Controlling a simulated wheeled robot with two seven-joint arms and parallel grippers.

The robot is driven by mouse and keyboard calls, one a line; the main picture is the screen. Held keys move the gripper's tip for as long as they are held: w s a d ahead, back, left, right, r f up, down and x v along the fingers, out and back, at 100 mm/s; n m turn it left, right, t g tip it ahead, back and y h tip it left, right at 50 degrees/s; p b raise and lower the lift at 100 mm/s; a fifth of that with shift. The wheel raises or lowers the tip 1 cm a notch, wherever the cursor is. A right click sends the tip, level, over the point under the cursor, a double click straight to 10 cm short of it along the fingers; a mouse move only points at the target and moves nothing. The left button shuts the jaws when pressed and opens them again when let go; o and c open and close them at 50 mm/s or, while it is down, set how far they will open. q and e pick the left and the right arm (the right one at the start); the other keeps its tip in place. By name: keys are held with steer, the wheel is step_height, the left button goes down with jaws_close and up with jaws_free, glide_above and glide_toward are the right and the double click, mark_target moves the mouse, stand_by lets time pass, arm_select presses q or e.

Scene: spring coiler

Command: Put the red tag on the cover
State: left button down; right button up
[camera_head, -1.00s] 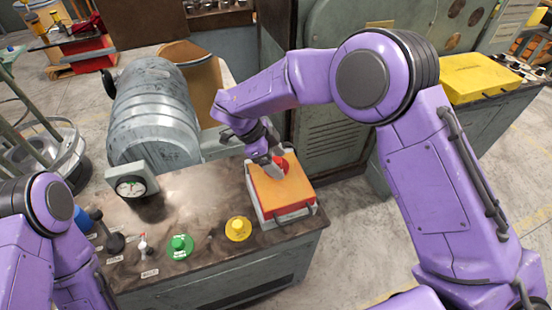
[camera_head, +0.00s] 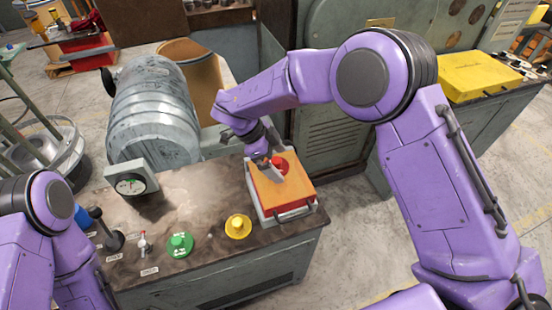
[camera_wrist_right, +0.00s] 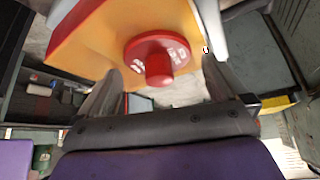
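The red tag (camera_head: 281,164), a round disc with a central knob and white lettering, is on the orange cover (camera_head: 285,190) near its far edge. In the right wrist view, the red tag (camera_wrist_right: 158,58) lies against the orange cover (camera_wrist_right: 95,40). My right gripper (camera_head: 268,167) is just left of the tag in the head view. In the right wrist view, its two fingers (camera_wrist_right: 163,72) are spread apart, one on each side of the tag, with gaps visible. My left arm shows at the left edge, but its gripper is not in view.
The cover sits on a dark bench top (camera_head: 190,207). Nearby are a yellow knob (camera_head: 238,227), a green knob (camera_head: 180,245), a lever (camera_head: 143,244) and a gauge (camera_head: 132,184). A grey drum (camera_head: 152,115) stands behind left, and a green machine cabinet (camera_head: 335,125) behind.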

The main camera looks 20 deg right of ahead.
steer(key=shift+w+a+r, duration=0.15)
steer(key=shift+a+r, duration=0.05)
steer(key=shift+r, duration=0.2)
steer(key=a+r+p, duration=0.2)
steer(key=r+p, duration=0.4)
steer(key=r, duration=0.4)
steer(key=w+a+r+p, duration=0.1)
steer(key=a+r+p, duration=0.1)
steer(key=r+p, duration=0.4)
step_height(320, 180, up, 5)
steer(key=shift+w+a+r, duration=0.15)
steer(key=shift+w+a, duration=0.1)
steer(key=shift+w, duration=0.1)
